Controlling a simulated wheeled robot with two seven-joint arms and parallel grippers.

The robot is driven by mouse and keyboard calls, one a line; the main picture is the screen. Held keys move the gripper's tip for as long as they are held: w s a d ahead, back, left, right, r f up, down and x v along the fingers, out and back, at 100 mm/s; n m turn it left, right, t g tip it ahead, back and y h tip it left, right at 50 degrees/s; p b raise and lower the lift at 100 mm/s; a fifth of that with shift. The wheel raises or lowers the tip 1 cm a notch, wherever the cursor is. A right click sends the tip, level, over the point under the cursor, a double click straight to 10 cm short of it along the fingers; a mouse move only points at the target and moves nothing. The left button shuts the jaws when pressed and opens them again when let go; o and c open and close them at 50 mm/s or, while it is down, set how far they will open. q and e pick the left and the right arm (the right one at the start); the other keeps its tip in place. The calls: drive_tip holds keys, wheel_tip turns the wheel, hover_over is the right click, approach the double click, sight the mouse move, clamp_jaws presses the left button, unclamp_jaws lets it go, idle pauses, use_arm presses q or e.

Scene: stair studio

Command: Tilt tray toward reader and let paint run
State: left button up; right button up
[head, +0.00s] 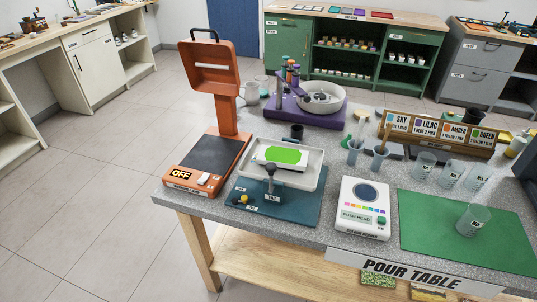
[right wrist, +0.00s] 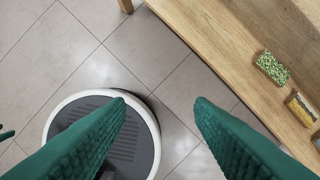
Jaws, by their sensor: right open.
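The white tray (head: 309,170) sits on a teal tilt stand (head: 248,205) with a dark knob at its front. A pale canvas with bright green paint (head: 284,155) lies in the tray, which looks nearly level. The white reader (head: 363,207), with a dark round window and a row of colour patches, stands to the right of the stand. My right gripper (right wrist: 160,102) is open and empty in the right wrist view, above the floor beside the table's lower shelf. Neither gripper shows in the head view.
An orange press-like machine (head: 205,160) marked OFF stands left of the tray. A purple turntable (head: 290,112) is behind it. Clear cups and a wooden labelled rack (head: 437,136) stand at right. A green mat (head: 430,225) holds one cup (head: 473,219).

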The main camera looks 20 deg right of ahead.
drive_tip(key=w+a+r+t+y+p, duration=0.1)
drive_tip(key=w+r+t+p, duration=0.3)
drive_tip(key=r, duration=1.2)
drive_tip(key=w+r+t+y+b, duration=0.1)
drive_tip(key=w+r+t+y, duration=0.1)
drive_tip(key=w+r+t, duration=1.3)
drive_tip(key=w+a+r+g, duration=0.1)
drive_tip(key=w+g, duration=0.1)
drive_tip(key=w, duration=0.5)
drive_tip(key=w+a+r+g+p, duration=0.1)
drive_tip(key=w+g, duration=0.1)
drive_tip(key=w, duration=0.6)
drive_tip(key=shift+a+r, duration=0.25)
drive_tip(key=shift+r, duration=0.05)
drive_tip(key=shift+s, duration=0.1)
drive_tip(key=shift+c, duration=0.3)
clamp_jaws()
